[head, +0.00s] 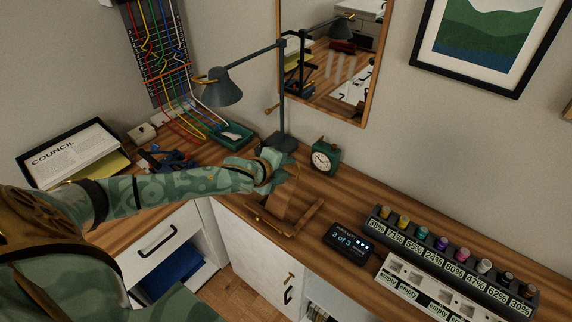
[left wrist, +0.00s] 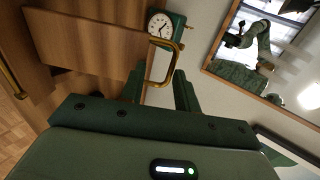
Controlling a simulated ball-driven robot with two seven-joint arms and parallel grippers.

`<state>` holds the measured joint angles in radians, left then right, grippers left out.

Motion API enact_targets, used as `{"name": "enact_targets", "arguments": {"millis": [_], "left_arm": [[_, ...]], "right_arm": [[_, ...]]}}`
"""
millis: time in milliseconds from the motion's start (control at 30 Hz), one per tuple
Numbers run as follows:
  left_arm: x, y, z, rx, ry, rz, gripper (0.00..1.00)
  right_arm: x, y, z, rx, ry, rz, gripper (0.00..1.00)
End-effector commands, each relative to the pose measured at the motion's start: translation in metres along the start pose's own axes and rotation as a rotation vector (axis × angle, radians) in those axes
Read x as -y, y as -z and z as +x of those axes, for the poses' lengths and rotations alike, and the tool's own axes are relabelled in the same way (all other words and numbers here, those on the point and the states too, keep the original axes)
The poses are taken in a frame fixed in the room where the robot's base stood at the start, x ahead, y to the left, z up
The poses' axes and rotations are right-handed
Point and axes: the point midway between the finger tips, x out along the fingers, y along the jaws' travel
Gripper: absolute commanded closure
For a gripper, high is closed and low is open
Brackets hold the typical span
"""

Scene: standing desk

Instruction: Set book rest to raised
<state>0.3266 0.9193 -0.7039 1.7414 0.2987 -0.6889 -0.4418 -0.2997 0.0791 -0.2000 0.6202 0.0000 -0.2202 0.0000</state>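The book rest (head: 283,205) is a brown wooden stand on the desk, below the lamp and the clock. Its panel (left wrist: 85,42) fills the upper left of the left wrist view, with a brass loop handle (left wrist: 180,45) at its edge. In the head view my left gripper (head: 270,172) is at the upper end of the rest and hides part of it. In the left wrist view my left gripper (left wrist: 160,78) has its fingers apart, and the brass loop reaches down between them. I cannot tell whether they touch it. My right gripper is out of view.
A dark green clock (head: 324,156) stands close behind the rest, and a desk lamp (head: 282,142) rises beside it. A black display (head: 347,243) and a rack of several small pots (head: 450,262) lie to the right. The left side holds a document tray (head: 75,153).

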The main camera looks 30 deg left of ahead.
Motion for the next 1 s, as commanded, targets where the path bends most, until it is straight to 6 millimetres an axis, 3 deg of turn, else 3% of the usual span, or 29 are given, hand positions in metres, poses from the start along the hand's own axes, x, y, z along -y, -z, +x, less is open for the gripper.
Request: {"name": "enact_targets", "arguments": {"millis": [467, 567, 900, 1000], "left_arm": [[0.004, 0.000, -0.006, 0.000, 0.007, 0.002, 0.71], [0.004, -0.001, -0.021, 0.000, 0.006, 0.004, 0.71], [0.003, 0.000, -0.116, -0.002, 0.000, 0.008, 0.71], [0.001, 0.000, -0.137, -0.001, -0.001, 0.006, 0.71]], "right_arm": [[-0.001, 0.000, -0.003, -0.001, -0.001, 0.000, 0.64], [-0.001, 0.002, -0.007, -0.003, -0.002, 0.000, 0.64], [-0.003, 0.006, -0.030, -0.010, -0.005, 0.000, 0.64], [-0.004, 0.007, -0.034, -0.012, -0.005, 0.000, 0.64]]}}
